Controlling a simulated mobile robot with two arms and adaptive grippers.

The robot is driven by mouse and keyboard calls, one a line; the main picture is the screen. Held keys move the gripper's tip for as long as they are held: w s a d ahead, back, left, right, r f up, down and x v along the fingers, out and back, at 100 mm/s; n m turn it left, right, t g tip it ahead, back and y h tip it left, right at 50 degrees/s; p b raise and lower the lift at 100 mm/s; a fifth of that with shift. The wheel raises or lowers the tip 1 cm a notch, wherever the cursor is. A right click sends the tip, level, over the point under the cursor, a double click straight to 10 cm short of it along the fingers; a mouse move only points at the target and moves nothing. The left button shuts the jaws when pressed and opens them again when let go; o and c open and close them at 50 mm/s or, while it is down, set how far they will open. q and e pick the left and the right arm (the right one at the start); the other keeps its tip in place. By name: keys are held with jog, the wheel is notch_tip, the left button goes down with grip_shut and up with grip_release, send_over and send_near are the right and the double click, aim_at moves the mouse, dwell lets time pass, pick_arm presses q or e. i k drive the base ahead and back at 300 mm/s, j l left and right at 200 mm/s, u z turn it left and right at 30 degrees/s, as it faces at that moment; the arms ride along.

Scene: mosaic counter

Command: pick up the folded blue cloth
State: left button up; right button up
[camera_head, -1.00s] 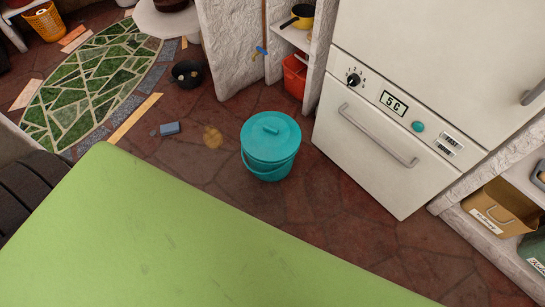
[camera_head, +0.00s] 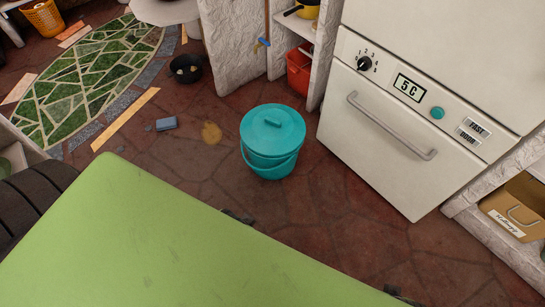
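A small flat blue-grey piece (camera_head: 166,123) lies on the dark red stone floor, between a wooden strip and a tan stain. It looks like a folded cloth, but it is too small to be certain. No other folded blue cloth shows. Neither gripper can be made out. Small dark parts (camera_head: 238,216) stick out past the far edge of the green surface, with more at the lower right; I cannot tell what they are.
A green surface (camera_head: 150,245) fills the foreground. A lidded teal bucket (camera_head: 272,140) stands on the floor right of the blue piece. A black bowl (camera_head: 186,69) lies behind it. A white appliance (camera_head: 390,135) stands at right. Floor around the blue piece is mostly clear.

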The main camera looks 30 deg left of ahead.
aim_at(169, 123)
jog(key=i+l, duration=0.3)
jog(key=i+l+u, duration=0.1)
jog(key=u, duration=0.25)
jog(key=l+u, duration=0.35)
jog(key=i+l+u, duration=0.1)
jog(key=l+u, duration=0.3)
jog(key=j+u, duration=0.1)
jog(key=u, duration=1.05)
